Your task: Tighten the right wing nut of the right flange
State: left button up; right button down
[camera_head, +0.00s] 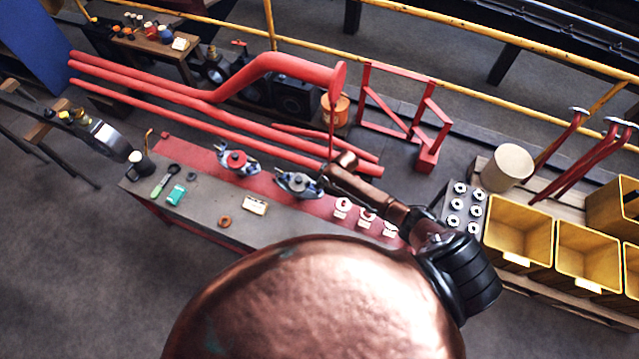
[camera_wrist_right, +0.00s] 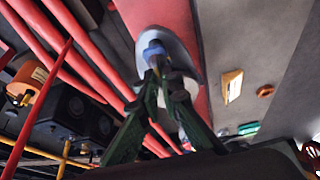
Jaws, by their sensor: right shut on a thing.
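The right flange (camera_head: 298,184) sits on the red strip of the bench, a pale oval piece with a dark round centre. My right gripper (camera_head: 324,180) is at its right end, small and dark in the head view. In the right wrist view its green fingers (camera_wrist_right: 160,72) come together on a small blue-topped piece, the right wing nut (camera_wrist_right: 153,48), at the end of the pale flange (camera_wrist_right: 178,48). The fingers hide most of the nut, and its thread is not visible. My left gripper is not in view.
A second flange (camera_head: 238,161) with a red centre sits to the left. The grey bench (camera_head: 215,205) holds a green-handled tool (camera_head: 160,186), a teal block (camera_head: 176,195) and a cream box (camera_head: 255,206). Red pipes (camera_head: 190,105) run behind. Yellow bins (camera_head: 518,232) stand right.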

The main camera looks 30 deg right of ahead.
jog(key=m+p, duration=0.1)
jog(key=m+h+p, duration=0.1)
jog(key=m+p, duration=0.1)
jog(key=shift+s+a+r+m+t+p, duration=0.1)
jog(key=shift+a+r+m+t+p, duration=0.05)
jog(key=shift+a+m+t+p, duration=0.2)
jog(key=shift+d+m+h+p, duration=0.1)
jog(key=shift+m+h+p, duration=0.45)
jog(key=shift+m, duration=0.4)
jog(key=m+h, duration=0.1)
jog(key=m, duration=0.1)
jog(key=shift+m, duration=0.4)
jog(key=shift+a+f+m+h, duration=0.2)
jog(key=shift+m+h, duration=0.15)
jog(key=shift+m, duration=0.55)
jog(key=shift+m+h, duration=0.3)
jog(key=shift+m, duration=0.6)
jog(key=shift+m+h+b, duration=0.5)
jog(key=shift+m+b, duration=0.35)
jog(key=shift+m, duration=0.35)
jog(key=shift+w+m+g+h+b, duration=0.2)
jog(key=shift+m+g+h+b, duration=0.2)
jog(key=shift+m+g+b, duration=0.65)
jog(key=shift+m+t, duration=0.35)
jog(key=shift+t, duration=0.05)
jog(key=shift+r, duration=0.1)
